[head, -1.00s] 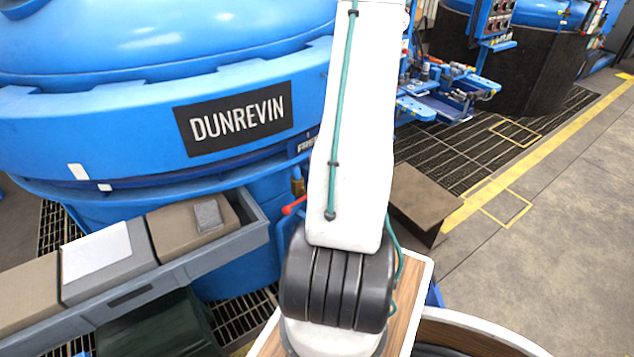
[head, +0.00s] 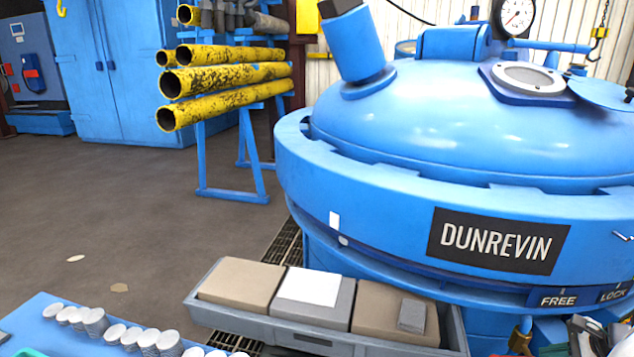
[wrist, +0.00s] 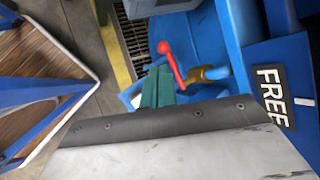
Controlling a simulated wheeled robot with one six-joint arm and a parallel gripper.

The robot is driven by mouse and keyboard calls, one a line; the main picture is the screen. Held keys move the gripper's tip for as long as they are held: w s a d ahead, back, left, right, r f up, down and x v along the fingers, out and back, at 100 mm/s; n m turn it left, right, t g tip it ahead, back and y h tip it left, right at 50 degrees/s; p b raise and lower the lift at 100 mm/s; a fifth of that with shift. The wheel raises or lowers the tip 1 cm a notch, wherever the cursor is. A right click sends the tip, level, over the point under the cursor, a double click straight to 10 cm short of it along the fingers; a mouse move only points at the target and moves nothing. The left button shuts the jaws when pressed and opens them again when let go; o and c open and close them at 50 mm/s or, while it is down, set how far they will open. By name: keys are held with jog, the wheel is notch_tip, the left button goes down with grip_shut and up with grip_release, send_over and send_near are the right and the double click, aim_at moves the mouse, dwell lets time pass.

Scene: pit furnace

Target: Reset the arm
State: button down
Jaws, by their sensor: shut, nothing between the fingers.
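My gripper (wrist: 158,84) shows in the wrist view as two narrow green fingers side by side, shut with nothing between them. A grey-white plate with a dark riveted edge fills the lower part of that view and hides what lies below. Just beyond the fingertips is a red-knobbed lever (wrist: 170,63) beside a brass fitting (wrist: 208,74); I cannot tell whether the fingers touch anything. The blue FREE panel (wrist: 280,92) is to the right. In the head view, most of my arm is out of the picture.
The blue DUNREVIN furnace (head: 390,190) fills the right of the head view. A grey tray (head: 250,325) with several boxes stands before it. A blue table (head: 40,325) holds several stacks of discs. Yellow pipes (head: 225,80) lie on a blue stand. Open floor (head: 110,210) is at left.

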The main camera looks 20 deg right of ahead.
jog(key=s+a+r+n+g+h, duration=0.1)
jog(key=a+r+n+g, duration=0.2)
jog(key=a+r+n, duration=0.8)
jog(key=s+a+r+n+g+h, duration=0.1)
jog(key=s+a+r+n+g, duration=0.1)
jog(key=a+r+n, duration=1)
jog(key=a+r, duration=0.6)
jog(key=a, duration=0.7)
jog(key=shift+s+r+n+g+h, duration=0.2)
jog(key=shift+s+n+g+h, duration=0.1)
jog(key=shift+g, duration=0.1)
jog(key=shift+d, duration=0.1)
